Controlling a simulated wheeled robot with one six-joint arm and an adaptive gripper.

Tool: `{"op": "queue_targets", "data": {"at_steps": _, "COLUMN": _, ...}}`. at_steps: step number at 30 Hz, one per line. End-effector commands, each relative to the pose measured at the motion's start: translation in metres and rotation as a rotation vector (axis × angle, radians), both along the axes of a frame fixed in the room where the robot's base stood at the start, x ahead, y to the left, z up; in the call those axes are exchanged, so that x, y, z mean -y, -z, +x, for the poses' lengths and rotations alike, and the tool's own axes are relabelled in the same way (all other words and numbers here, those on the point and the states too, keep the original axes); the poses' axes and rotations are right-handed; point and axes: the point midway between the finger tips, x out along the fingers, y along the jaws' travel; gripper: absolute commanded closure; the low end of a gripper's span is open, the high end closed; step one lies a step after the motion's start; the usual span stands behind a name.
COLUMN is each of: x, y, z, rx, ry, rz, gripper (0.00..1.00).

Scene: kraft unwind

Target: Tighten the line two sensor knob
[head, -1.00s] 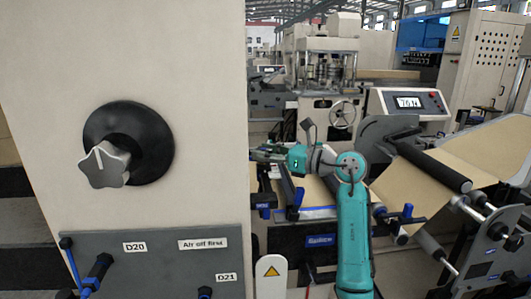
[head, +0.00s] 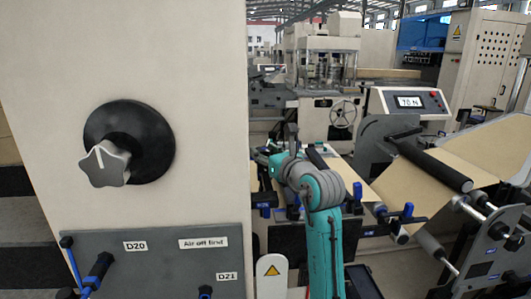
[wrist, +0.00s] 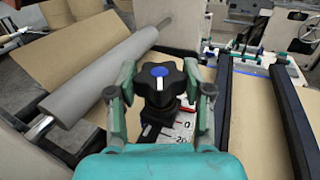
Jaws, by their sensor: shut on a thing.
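A black star knob with a blue cap and a white pointer line (wrist: 158,84) stands on a black block beside a white scale marked 0 and 20 in the wrist view. My gripper (wrist: 160,68) has one finger on each side of the knob and is shut on it. The knob is upright, and its lower part is partly covered by my gripper. In the head view my arm hides the gripper and this knob.
A near cream panel (head: 180,60) with a large grey star knob (head: 106,164) fills the left of the head view. A grey roller (wrist: 100,75) lies left of my gripper, dark rails (wrist: 293,120) right. A display (head: 410,101) reads 70 N.

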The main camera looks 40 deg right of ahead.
Motion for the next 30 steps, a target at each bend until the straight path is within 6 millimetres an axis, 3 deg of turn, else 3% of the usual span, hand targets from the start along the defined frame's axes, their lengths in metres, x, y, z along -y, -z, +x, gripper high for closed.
{"op": "queue_targets", "data": {"at_steps": 17, "x": -0.0013, "y": -0.0059, "z": -0.0008, "rx": 0.013, "ry": 0.034, "rz": -0.005, "gripper": 0.85}}
{"op": "queue_targets", "data": {"at_steps": 18, "x": -0.0013, "y": -0.006, "z": -0.0008, "rx": 0.013, "ry": 0.034, "rz": -0.005, "gripper": 0.45}}
{"op": "queue_targets", "data": {"at_steps": 21, "x": -0.0011, "y": -0.0048, "z": -0.0005, "rx": 0.011, "ry": 0.034, "rz": -0.003, "gripper": 0.24}}
{"op": "queue_targets", "data": {"at_steps": 30, "x": -0.0007, "y": -0.0025, "z": -0.0008, "rx": 0.006, "ry": 0.034, "rz": -0.002, "gripper": 0.24}}
